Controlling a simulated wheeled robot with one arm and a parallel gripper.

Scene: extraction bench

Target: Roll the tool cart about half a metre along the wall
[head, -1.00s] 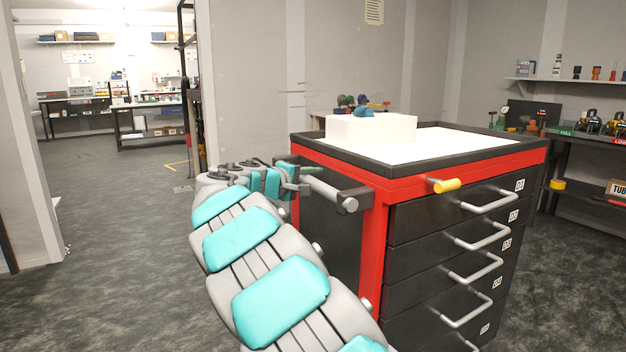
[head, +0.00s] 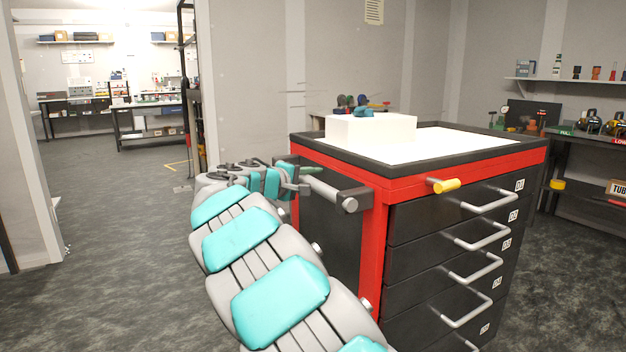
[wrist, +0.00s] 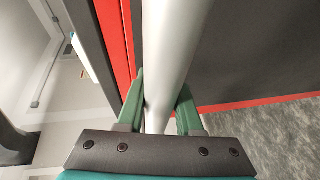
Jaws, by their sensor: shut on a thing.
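The tool cart (head: 373,235) is red and black, with a stack of black drawers and grey handles on its front face. A grey push bar (head: 324,190) runs along its left side on dark brackets. My gripper (head: 299,180) is at the far end of that bar. In the wrist view, the green fingers of my gripper (wrist: 161,100) sit on either side of the pale bar (wrist: 165,50), shut on it. The cart's wheels are out of view.
A dark bench (head: 590,150) with tools stands to the right. The wall runs behind the cart. Open grey floor (head: 110,220) lies to the left, towards a doorway.

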